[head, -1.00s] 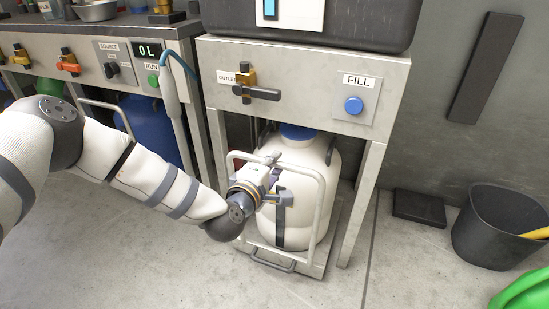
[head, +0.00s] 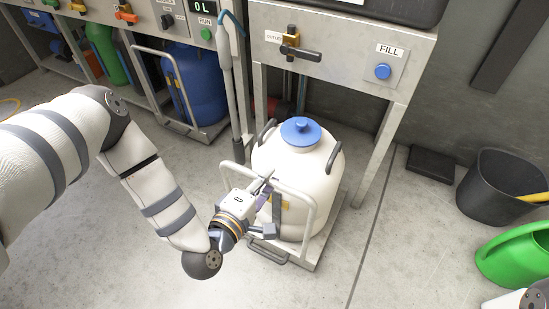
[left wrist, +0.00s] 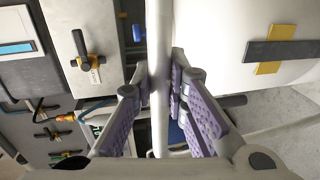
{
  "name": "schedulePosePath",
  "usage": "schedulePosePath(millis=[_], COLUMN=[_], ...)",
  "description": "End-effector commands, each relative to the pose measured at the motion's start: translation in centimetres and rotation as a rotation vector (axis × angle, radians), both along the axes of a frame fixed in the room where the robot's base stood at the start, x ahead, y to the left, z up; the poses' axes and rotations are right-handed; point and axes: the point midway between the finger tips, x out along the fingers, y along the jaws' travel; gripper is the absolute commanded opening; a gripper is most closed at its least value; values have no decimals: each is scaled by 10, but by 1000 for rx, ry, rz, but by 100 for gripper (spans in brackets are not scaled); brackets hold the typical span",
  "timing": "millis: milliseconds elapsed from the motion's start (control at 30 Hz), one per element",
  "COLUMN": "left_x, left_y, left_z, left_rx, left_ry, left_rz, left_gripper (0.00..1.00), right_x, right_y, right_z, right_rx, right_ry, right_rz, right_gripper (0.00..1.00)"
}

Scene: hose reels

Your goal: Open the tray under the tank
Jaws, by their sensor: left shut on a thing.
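The white tank (head: 300,165) with a blue lid stands upright on the low metal tray (head: 306,262). The tray sticks out in front of the metal stand, with the tank mostly clear of the stand's top. A pale tubular rail (head: 310,222) rises from the tray in front of the tank. My left gripper (head: 262,202) is at this rail and shut on its bar; in the left wrist view the bar (left wrist: 160,45) runs between the purple-padded fingers (left wrist: 160,105). The tray's back part is hidden behind the tank.
The stand (head: 345,60) carries an outlet valve (head: 293,45) and a blue FILL button (head: 383,71). A black bin (head: 490,195) and a green watering can (head: 515,255) stand at right. A second bench with a blue tank (head: 195,85) is at left. Front floor is clear.

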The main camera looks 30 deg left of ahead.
Motion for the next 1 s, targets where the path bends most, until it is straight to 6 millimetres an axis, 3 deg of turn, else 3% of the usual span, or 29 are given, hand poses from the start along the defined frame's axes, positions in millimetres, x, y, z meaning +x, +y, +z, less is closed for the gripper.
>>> schedulePosePath(millis=[300, 733, 767, 833, 1000], left_x=[-23, -25, -25, -25, -25], left_y=[0, 0, 0, 0, 1], left_z=[1, 0, 0, 0, 0], left_rx=[-1, -1, -1, -1, 0], left_ry=[-2, -2, -2, -2, -1], left_rz=[-1, -1, -1, 0, 0], left_gripper=[0, 0, 18, 34, 34], right_x=[2, 3, 3, 3, 3], right_y=[0, 0, 0, 0, 0], right_z=[8, 8, 8, 8, 8], right_rx=[0, 0, 0, 0, 0], right_ry=[-10, -10, -10, -10, -10], right_rz=[1, 1, 1, 1, 1], right_gripper=[40, 40, 40, 40, 40])
